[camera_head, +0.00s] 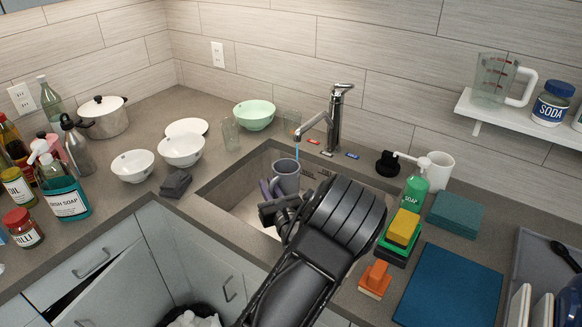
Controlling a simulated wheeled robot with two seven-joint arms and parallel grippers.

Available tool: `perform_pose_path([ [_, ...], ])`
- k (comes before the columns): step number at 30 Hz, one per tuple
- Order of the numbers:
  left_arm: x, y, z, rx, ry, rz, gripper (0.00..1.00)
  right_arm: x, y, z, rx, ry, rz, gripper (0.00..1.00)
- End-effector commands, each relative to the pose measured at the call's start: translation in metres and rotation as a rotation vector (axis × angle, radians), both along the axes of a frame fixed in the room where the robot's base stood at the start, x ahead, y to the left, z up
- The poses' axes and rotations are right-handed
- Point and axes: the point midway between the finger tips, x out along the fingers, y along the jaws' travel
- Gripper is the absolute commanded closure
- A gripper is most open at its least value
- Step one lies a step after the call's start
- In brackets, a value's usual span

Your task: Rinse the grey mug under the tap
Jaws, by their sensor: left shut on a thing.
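The grey mug (287,176) is held upright over the sink (236,192), below the spout of the tap (334,122). A thin blue stream of water runs from the spout down to the mug's mouth. My left gripper (277,200) is shut on the mug at its lower left side; the wrist hides part of the fingers and of the basin. My right gripper is not in view.
White bowls (133,165) and a grey cloth (175,183) lie left of the sink. A green soap bottle (414,188), sponges (402,228) and a white mug (438,170) stand to the right. A cabinet door (127,287) below hangs open.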

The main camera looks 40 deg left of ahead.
Motion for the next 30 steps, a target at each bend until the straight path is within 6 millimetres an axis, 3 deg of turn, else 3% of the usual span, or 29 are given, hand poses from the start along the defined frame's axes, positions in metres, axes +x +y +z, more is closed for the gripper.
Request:
perform_pose_path([
  [11,-0.003,-0.001,0.006,0.001,-0.003,0.000,1.00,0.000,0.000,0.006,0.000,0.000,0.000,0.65],
  [17,-0.017,-0.006,0.020,0.001,-0.001,0.001,1.00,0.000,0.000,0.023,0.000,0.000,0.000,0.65],
  [30,-0.045,-0.019,0.041,0.000,-0.004,0.000,1.00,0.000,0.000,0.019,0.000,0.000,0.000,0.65],
])
